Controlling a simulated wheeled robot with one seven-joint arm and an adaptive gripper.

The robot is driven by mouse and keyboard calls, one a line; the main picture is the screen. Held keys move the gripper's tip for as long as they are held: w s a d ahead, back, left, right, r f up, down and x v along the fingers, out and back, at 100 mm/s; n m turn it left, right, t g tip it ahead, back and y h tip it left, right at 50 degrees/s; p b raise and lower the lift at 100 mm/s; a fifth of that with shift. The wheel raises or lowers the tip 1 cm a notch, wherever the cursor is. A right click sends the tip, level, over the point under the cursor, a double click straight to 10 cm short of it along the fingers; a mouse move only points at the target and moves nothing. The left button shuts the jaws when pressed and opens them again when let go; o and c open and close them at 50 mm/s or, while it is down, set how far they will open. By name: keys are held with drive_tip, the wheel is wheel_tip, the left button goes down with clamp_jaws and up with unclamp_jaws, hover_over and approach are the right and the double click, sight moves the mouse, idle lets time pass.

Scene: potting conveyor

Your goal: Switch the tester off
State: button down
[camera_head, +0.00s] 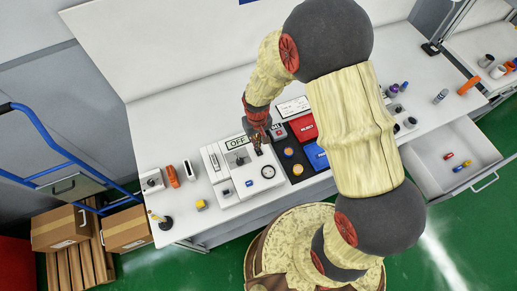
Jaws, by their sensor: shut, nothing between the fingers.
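The tester (222,179) is a white box lying on the white bench, left of the middle. It carries an OFF label (237,142), a round dark-rimmed dial (267,171), a small blue part (249,183) and a dark knob or lever near the label. My gripper (258,149) is shut and empty. Its tips are over the upper part of the tester, just right of the OFF label. I cannot tell whether they touch it. The gripper hides part of the panel there.
A black mat (296,172) with red and blue boxes lies right of the tester. Small devices, one orange (173,176), stand to its left. An open drawer (447,160) juts out at the right. Cardboard boxes (62,228) and a blue trolley rail (45,128) are at the left.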

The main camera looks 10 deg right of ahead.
drive_tip(key=shift+r+p, duration=1.3)
drive_tip(key=shift+r, duration=0.95)
